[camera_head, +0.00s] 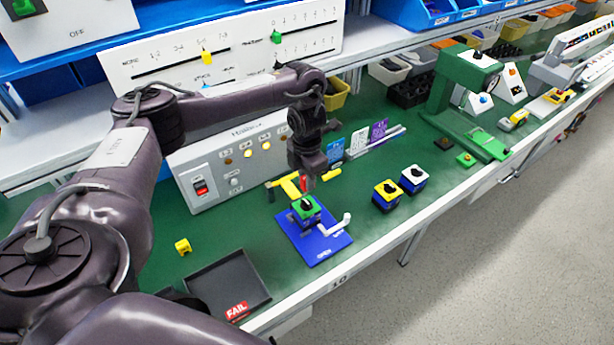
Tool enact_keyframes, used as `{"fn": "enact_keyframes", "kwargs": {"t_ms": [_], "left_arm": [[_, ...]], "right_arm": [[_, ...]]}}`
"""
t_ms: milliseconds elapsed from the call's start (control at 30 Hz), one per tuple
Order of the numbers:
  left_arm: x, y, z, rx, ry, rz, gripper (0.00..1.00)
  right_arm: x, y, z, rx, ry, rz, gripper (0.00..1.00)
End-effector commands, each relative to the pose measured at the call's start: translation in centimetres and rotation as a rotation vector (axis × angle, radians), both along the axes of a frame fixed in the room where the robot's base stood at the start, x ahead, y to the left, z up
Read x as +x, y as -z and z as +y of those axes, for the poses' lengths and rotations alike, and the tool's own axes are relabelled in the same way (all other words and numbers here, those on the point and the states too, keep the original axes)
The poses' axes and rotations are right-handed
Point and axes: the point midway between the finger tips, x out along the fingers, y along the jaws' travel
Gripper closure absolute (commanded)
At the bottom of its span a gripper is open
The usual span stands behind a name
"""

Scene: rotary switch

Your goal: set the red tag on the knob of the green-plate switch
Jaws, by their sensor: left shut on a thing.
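My left gripper (304,179) points down just above the green-plate switch (308,212), shut on a small red thing (303,184) that looks like the red tag. Most of that thing is hidden by the fingers. The switch has a black knob (305,204) on top and stands on a blue base plate (322,247) marked OPEN. The red thing appears close over the knob; I cannot tell whether they touch. My right gripper is not in view.
A yellow-plate switch (386,195) and a white-plate switch (413,180) stand to the right. A dark tray (228,285) with a red FAIL label (237,310) lies front left. A control box (205,180) stands behind.

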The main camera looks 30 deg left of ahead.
Motion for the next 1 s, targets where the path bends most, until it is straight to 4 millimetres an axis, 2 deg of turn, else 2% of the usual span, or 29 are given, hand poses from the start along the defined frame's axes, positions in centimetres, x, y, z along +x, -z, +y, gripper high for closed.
{"fn": "enact_keyframes", "kwargs": {"t_ms": [367,1000], "left_arm": [[0.0,0.4,0.0,0.0,-0.001,-0.001,1.0],[0.0,5.5,-0.1,-0.001,-0.001,-0.001,1.0]], "right_arm": [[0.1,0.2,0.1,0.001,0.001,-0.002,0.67],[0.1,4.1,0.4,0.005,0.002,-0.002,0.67]]}}
